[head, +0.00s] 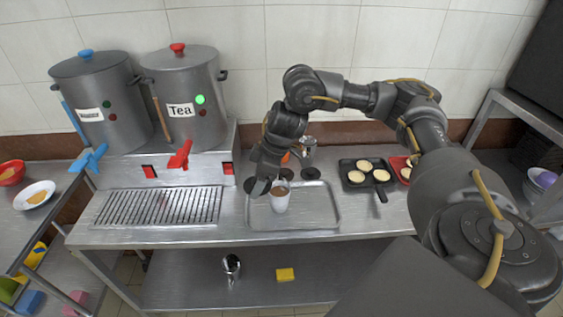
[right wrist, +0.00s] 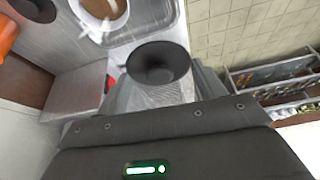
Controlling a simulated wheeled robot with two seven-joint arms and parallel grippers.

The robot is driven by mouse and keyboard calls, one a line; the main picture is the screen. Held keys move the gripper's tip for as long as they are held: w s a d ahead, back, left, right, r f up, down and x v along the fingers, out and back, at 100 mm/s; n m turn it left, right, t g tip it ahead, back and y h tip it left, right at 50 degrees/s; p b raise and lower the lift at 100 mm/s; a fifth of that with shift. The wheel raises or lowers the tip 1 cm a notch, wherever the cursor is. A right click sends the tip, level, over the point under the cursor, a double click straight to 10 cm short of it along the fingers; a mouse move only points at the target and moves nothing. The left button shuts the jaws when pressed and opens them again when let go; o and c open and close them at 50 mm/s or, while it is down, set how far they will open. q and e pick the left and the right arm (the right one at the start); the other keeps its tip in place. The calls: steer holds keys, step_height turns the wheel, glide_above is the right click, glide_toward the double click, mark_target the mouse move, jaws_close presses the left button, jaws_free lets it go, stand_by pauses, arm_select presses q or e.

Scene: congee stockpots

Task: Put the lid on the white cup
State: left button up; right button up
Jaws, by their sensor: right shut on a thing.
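The white cup (head: 280,201) stands upright on the metal tray (head: 325,222) and holds a brown drink. Its open top also shows at the top of the right wrist view (right wrist: 116,24). My right gripper (head: 260,187) is just left of the cup, near rim height. It is shut on a dark round lid (right wrist: 158,62), which shows between its fingers in the right wrist view. The lid is beside the cup, not over its mouth. In the head view the fingers and the lid are dark and hard to tell apart. My left gripper is not in view.
Dark discs (head: 312,173) lie behind the tray, near a metal pitcher (head: 308,148). A black pan (head: 366,178) with round pale pieces is at the right. A drip grate (head: 160,207) and the Tea pot (head: 188,95) are at the left. The tray's right part is clear.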

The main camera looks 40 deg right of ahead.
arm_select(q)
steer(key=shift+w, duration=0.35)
arm_select(e)
steer(key=d+n, duration=0.2)
steer(key=d, duration=0.6)
steer(key=shift+w+r+g+y, duration=0.25)
steer(key=shift+w+g+y, duration=0.05)
steer(key=shift+g, duration=0.1)
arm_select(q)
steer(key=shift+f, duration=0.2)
arm_select(e)
steer(key=shift+a+f, duration=0.1)
arm_select(q)
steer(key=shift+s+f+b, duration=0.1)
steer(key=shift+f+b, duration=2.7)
steer(key=shift+b, duration=0.2)
arm_select(e)
step_height(320, 180, down, 6)
arm_select(q)
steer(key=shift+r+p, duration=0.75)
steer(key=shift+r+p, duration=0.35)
steer(key=shift+p, duration=0.05)
arm_select(e)
steer(key=shift+f, duration=0.2)
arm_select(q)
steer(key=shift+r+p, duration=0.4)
